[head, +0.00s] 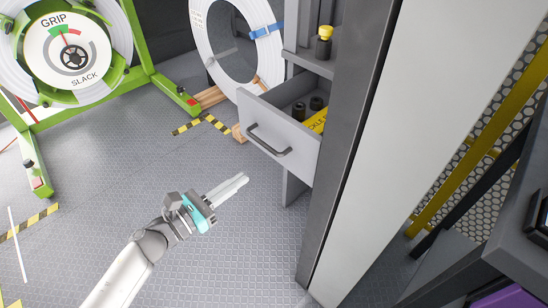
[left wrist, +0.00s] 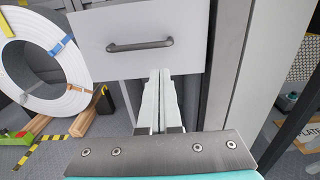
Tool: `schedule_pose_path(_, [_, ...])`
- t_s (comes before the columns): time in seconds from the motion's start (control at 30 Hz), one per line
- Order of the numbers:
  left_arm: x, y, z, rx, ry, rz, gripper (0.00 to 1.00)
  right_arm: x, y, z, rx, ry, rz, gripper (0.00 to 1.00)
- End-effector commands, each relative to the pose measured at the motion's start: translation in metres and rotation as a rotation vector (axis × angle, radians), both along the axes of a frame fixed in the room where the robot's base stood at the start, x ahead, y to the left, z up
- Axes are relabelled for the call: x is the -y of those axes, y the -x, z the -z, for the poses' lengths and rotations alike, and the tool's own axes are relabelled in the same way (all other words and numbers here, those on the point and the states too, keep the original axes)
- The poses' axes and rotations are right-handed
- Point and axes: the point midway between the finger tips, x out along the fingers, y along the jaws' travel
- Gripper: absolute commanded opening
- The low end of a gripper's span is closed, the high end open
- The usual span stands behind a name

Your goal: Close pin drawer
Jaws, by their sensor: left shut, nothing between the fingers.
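The pin drawer (head: 262,140) is a light grey drawer that stands pulled out of the grey cabinet in the head view. Its dark bar handle (head: 268,141) is on the front face, and black pins (head: 308,106) and a yellow label show inside. In the left wrist view the drawer front (left wrist: 100,60) is straight ahead, with its handle (left wrist: 140,45) above the fingertips. My left gripper (head: 240,180) is shut and empty, in front of and below the drawer front. In the left wrist view its fingers (left wrist: 160,75) overlap the lower edge of the drawer front; contact cannot be told. My right gripper is not in view.
A grey cabinet post (head: 350,130) stands right of the drawer. A yellow-topped pin (head: 324,42) sits on a ledge above. A white coil (head: 243,40) on wooden blocks and a green reel stand (head: 130,85) are behind left. The floor around my left gripper is clear.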

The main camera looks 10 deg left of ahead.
Motion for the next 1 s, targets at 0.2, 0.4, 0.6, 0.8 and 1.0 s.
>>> schedule_pose_path(0.2, [0.026,-0.034,0.0,0.001,0.004,-0.001,0.0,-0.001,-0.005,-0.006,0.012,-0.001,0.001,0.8])
schedule_pose_path(0.4, [0.048,-0.062,0.0,-0.001,0.004,-0.001,0.0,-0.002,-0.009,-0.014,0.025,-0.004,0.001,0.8])
schedule_pose_path(0.6, [0.064,-0.082,0.001,-0.002,0.004,-0.002,0.0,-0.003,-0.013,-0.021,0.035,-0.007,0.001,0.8])
schedule_pose_path(0.8, [0.071,-0.091,0.001,-0.003,0.003,-0.002,0.0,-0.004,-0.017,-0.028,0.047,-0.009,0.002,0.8])
schedule_pose_path(1.0, [0.072,-0.092,0.001,-0.004,0.003,-0.002,0.0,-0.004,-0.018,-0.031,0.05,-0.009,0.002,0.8])
